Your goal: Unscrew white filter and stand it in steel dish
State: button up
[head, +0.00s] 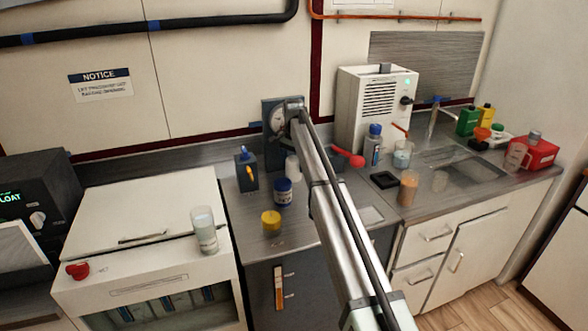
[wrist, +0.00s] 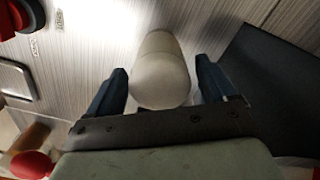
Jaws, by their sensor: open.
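The white filter (wrist: 160,72) is a pale cylinder in the middle of the wrist view. It also shows in the head view (head: 292,168), upright below the gauge housing and partly covered by my arm. My gripper (wrist: 162,66) is open, with one dark blue finger on each side of the filter and a gap visible on both sides. In the head view my arm hides the fingers. A shallow square steel dish (wrist: 14,80) with a raised rim shows at the left edge of the wrist view. It appears as a pale square on the counter in the head view (head: 371,215).
A dark housing with a round gauge (head: 279,119) stands against the wall.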

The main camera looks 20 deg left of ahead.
jog(key=m, duration=0.5)
jog(key=shift+m, duration=0.3)
jog(key=c, duration=0.9)
jog(key=n, duration=0.4)
jog(key=shift+c, duration=0.2)
jog(key=n, duration=0.8)
jog(key=shift+n, duration=0.4)
jog(key=n, duration=0.4)
jog(key=shift+n, duration=0.3)
